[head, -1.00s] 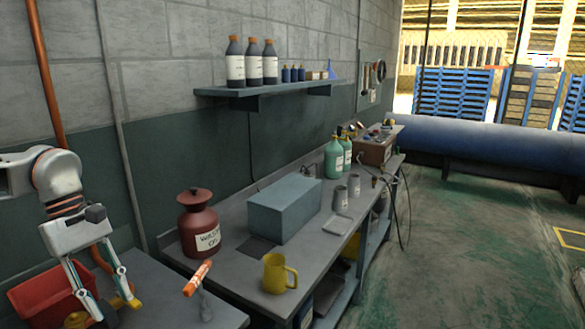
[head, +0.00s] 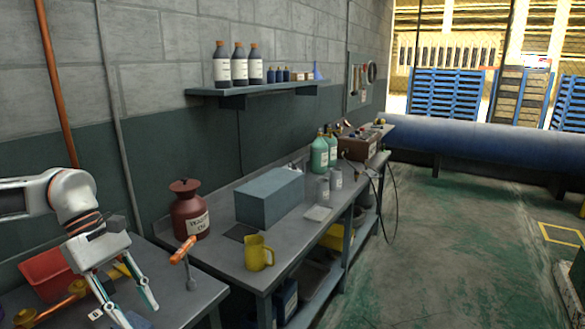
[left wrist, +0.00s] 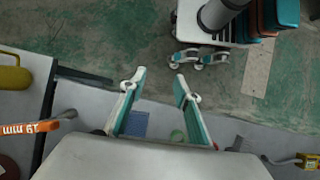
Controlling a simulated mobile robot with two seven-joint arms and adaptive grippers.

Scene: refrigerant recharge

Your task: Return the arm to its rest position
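My left gripper (head: 140,313) comes in from the left in the head view, over the near end of the workbench. Its two teal-lined fingers point down and to the right. The left wrist view shows the fingers (left wrist: 160,76) apart with nothing held between them. Floor and bench edge show beyond and below the tips.
A red bin (head: 48,272) lies behind my gripper. A dark red can (head: 190,213), yellow jug (head: 259,253) and blue-grey box (head: 268,198) stand along the bench. The green floor (head: 430,240) on the right is mostly clear.

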